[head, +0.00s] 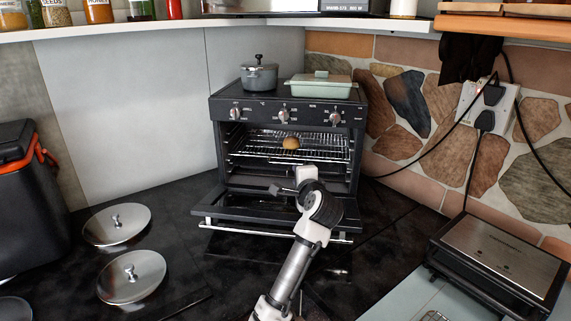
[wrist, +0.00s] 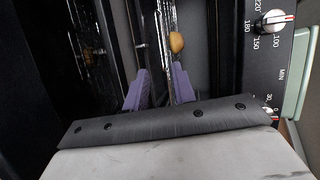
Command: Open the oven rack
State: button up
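The small black oven (head: 285,115) stands in the corner with its door (head: 270,210) folded down. The oven rack (head: 315,146) is a wire grid inside the cavity, with a round brown item (head: 290,142) on or just above it. The rack (wrist: 140,35) and brown item (wrist: 176,42) also show in the wrist view. My gripper (head: 274,190) is in front of the cavity, above the open door. Its two purple fingers (wrist: 158,88) are apart with nothing visibly held between them. Contact with the rack cannot be told.
A grey pot (head: 259,77) and a pale green dish (head: 320,86) stand on the oven. Two metal lids (head: 132,275) lie at left. A grill (head: 505,262) is at right, with cables hanging behind it. Control knobs (wrist: 272,20) are close beside the gripper.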

jog(key=shift+w+a+f+m, duration=0.1)
jog(key=shift+w+a+m, duration=0.1)
jog(key=shift+w+m, duration=0.1)
jog(key=shift+w+a+f, duration=0.1)
jog(key=shift+w, duration=0.25)
jog(key=b+x, duration=0.2)
jog(key=x, duration=1.1)
jog(key=shift+s+a+b, duration=0.1)
jog(key=shift+a+b, duration=0.05)
jog(key=shift+b, duration=0.25)
grip_shut()
